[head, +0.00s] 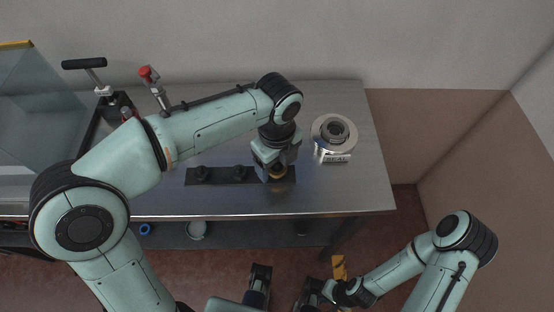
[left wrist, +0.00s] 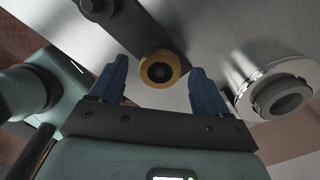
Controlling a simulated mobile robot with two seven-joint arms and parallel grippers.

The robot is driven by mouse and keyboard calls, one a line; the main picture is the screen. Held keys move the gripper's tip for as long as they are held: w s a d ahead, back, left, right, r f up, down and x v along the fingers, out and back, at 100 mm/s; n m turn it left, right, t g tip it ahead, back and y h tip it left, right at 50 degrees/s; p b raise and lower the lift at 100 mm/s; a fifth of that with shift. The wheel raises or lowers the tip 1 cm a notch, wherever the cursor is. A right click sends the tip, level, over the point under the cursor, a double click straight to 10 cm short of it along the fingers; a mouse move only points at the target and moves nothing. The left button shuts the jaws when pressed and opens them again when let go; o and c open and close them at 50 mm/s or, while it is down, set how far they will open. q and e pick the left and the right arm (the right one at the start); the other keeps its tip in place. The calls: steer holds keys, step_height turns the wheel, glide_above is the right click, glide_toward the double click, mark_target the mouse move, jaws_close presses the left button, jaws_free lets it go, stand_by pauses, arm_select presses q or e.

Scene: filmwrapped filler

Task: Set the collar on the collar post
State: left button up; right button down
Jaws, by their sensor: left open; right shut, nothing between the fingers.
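A yellow-brown ring with a dark centre (left wrist: 160,69), which looks like the collar, is at the right end of a dark strip on the bench. It also shows in the head view (head: 278,174), partly hidden by my gripper. My left gripper (head: 268,167) is open above it, and in the left wrist view the ring appears between the fingertips, with gaps on both sides. A silver round fixture (head: 334,135) with a grey hollow upright in its middle stands to the right. I cannot tell for sure which part is the collar post. My right gripper (head: 312,291) is shut and empty, low in front of the bench.
The dark strip (head: 222,176) carries further dark knobs to the left. A red-topped lever (head: 146,73) and a black-handled tool (head: 85,64) stand at the back left, near a glass panel (head: 35,105). Bare metal bench top (head: 345,190) lies to the front right.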

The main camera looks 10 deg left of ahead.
mark_target(277, 167)
arm_select(q)
step_height(277, 167, up, 13)
steer(key=p, duration=0.3)
steer(key=shift+r, duration=0.2)
stand_by(0.4)
